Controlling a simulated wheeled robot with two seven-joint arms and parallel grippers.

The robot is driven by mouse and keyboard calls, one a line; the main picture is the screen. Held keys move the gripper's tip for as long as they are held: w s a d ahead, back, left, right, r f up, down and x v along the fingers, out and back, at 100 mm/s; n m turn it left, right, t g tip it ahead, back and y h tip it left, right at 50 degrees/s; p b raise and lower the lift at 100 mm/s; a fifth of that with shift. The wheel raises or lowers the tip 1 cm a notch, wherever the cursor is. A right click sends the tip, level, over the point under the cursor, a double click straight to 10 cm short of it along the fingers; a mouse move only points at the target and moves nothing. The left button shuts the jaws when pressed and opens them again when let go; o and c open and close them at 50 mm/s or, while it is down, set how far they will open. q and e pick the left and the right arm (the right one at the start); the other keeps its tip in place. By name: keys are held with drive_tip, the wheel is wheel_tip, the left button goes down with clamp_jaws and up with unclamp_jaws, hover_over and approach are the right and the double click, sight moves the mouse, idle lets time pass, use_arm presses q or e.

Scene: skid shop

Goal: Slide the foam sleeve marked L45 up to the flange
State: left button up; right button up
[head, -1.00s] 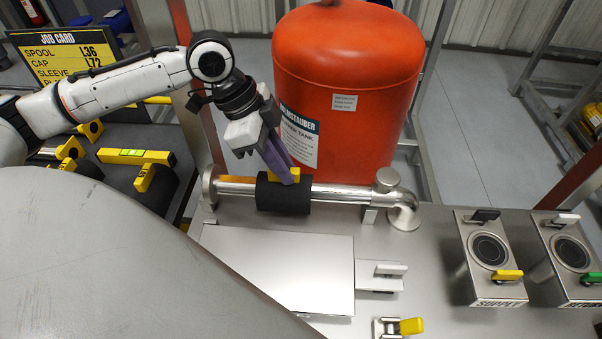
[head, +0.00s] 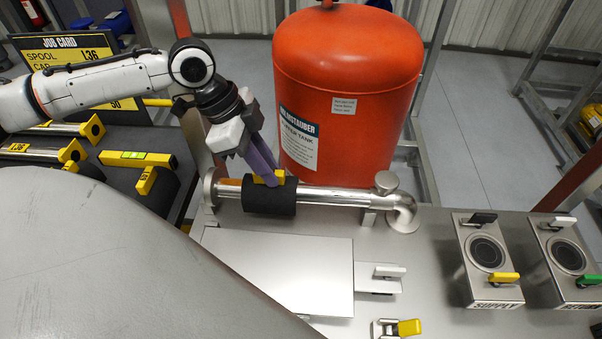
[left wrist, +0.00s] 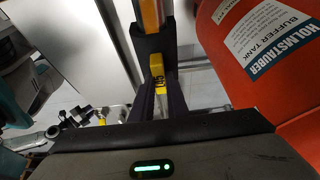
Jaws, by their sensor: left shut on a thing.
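The black foam sleeve (head: 269,199) sits around the silver pipe (head: 335,196), near its left end. A yellow tab (head: 268,178) stands on its top; the tab also shows in the left wrist view (left wrist: 157,72), its lettering too small to read surely. My left gripper (head: 267,181) comes down from above and is shut on the tab. The round flange (head: 209,189) is at the pipe's left end. A short stretch of pipe with an orange band (head: 230,183) shows between flange and sleeve, so the two are apart. My right gripper is not in view.
A red buffer tank (head: 346,100) stands close behind the pipe. The pipe ends right in an elbow (head: 402,212). A flat metal plate (head: 280,270) lies in front. Yellow-tabbed parts lie on a dark rack (head: 115,182) at left; two valve boxes (head: 487,255) stand right.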

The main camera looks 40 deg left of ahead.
sight(253, 175)
use_arm(q)
drive_tip(key=shift+s+a, duration=0.1)
drive_tip(key=shift+a, duration=0.15)
idle(0.3)
drive_tip(key=shift+s+a, duration=0.5)
drive_tip(key=shift+a, duration=0.25)
drive_tip(key=shift+s+a, duration=0.45)
drive_tip(key=shift+a, duration=0.3)
drive_tip(key=shift+s+a, duration=0.25)
drive_tip(key=shift+a, duration=0.15)
